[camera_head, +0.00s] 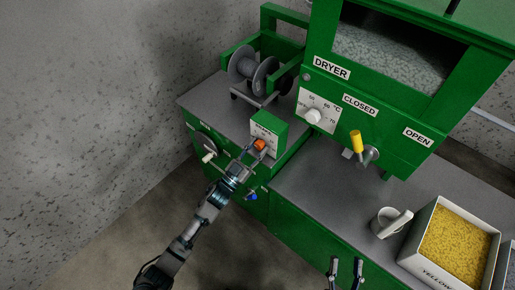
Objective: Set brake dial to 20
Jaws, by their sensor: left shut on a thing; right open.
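The brake dial is an orange knob (260,144) on the pale scale plate of a small green box (269,127), on the grey top of the green machine. The scale's figures are too small to read, and the fingers hide part of the knob and plate. My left gripper (254,149) reaches up from the lower left and is shut on the orange knob. My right gripper (345,264) shows at the bottom edge, its two fingers apart, open and empty in front of the green cabinet.
A grey cable spool (253,68) stands behind the green box. A lever with a white handle (209,156) is left of my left gripper. The dryer (390,80) has a white temperature dial (313,116) and a yellow handle (356,141). A scoop cup (387,221) and a bin of yellow granules (455,245) stand right.

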